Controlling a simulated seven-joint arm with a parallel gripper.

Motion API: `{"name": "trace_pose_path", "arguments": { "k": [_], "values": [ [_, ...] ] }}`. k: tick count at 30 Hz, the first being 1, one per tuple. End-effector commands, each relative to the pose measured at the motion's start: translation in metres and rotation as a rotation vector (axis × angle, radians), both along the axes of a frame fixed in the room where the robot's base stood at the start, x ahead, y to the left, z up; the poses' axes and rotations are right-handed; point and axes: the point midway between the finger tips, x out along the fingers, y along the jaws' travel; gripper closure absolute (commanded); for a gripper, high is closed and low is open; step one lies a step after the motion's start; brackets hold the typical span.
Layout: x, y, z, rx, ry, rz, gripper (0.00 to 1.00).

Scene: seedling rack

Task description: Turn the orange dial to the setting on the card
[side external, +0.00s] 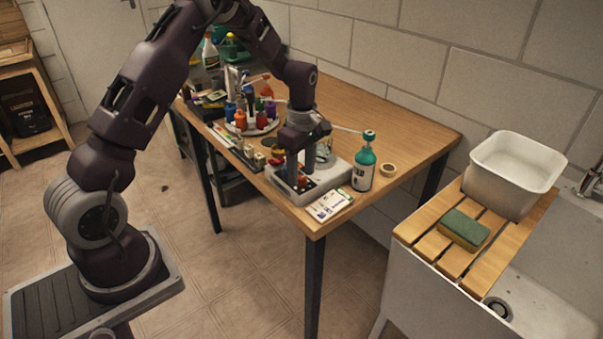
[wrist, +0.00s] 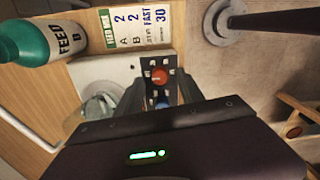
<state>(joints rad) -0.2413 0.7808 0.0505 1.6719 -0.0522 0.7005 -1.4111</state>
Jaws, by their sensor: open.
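The orange dial (wrist: 159,77) sits on a dark panel on the front of a white device (side external: 318,187). It shows between my fingertips in the wrist view; contact cannot be told. A blue knob (wrist: 163,105) is beside it, partly hidden by my gripper. The card (wrist: 133,27) lies on the table beside the device; its rows read A 2, B 2, and STIR FAST 30. It also shows in the side view (side external: 329,205). My gripper (wrist: 160,88) is open, pointing down over the panel; in the side view it is above the device's front (side external: 297,172).
A glass vessel (wrist: 97,107) is on the device behind my gripper. Several coloured bottles (side external: 241,120) stand left. The table's front edge is close.

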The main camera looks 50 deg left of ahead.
Motion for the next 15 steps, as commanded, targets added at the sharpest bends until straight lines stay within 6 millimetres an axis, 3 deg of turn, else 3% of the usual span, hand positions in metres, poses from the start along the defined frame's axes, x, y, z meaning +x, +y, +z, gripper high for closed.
{"name": "trace_pose_path", "arguments": {
  "k": [3, 10, 15],
  "values": [
    [-0.0005, -0.0006, -0.0099, -0.001, 0.001, -0.001, 0.55],
    [-0.0005, -0.0006, -0.0112, -0.001, 0.000, -0.002, 0.55],
    [-0.0004, -0.0006, -0.0110, -0.001, 0.000, -0.002, 0.86]
  ]
}}
